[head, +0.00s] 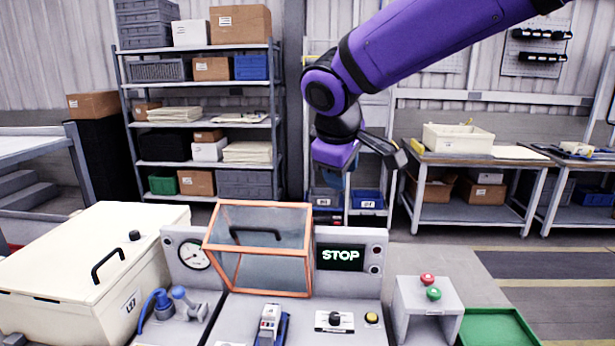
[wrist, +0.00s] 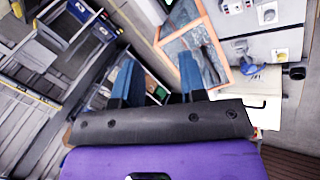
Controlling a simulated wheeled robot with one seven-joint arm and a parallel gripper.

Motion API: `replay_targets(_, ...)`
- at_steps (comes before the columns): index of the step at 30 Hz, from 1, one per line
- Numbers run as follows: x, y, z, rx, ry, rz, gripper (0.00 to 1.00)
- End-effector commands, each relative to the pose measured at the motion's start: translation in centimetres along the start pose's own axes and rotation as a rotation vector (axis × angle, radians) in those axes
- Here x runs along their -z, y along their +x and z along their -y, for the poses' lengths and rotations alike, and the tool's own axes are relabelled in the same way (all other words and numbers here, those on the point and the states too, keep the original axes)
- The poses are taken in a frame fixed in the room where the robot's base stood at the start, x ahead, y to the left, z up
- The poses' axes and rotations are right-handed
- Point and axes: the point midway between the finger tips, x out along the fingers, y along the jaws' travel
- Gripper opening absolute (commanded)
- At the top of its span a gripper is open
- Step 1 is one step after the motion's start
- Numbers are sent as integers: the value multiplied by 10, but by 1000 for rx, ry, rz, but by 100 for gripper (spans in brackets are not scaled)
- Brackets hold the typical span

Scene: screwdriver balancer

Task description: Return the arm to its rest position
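My purple and black arm (head: 440,45) reaches in from the top right and bends down at the elbow. My gripper (head: 334,180) hangs in the air above and to the right of the orange-framed clear box, apart from it. In the wrist view my gripper (wrist: 160,82) shows two blue fingers with a gap between them. Nothing is visible between the fingers. In the head view the fingertips are small and partly hidden by the purple wrist.
A cream lidded box (head: 50,265) is at left. A button stand (head: 428,300) and green tray (head: 497,328) are at right. Shelves (head: 205,82) stand behind. Open floor lies at right.

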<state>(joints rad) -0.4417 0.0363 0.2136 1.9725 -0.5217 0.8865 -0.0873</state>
Motion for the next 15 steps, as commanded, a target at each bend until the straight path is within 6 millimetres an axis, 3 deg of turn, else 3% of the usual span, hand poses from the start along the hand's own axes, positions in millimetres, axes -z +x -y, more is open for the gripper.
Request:
replay_targets(1, -24, -9, -9, -1, 59, 6, 38)
replay_targets(7, -108, -32, -23, 19, 280, 27, 38)
replay_targets(15, -213, -58, -12, 52, 582, 26, 38)
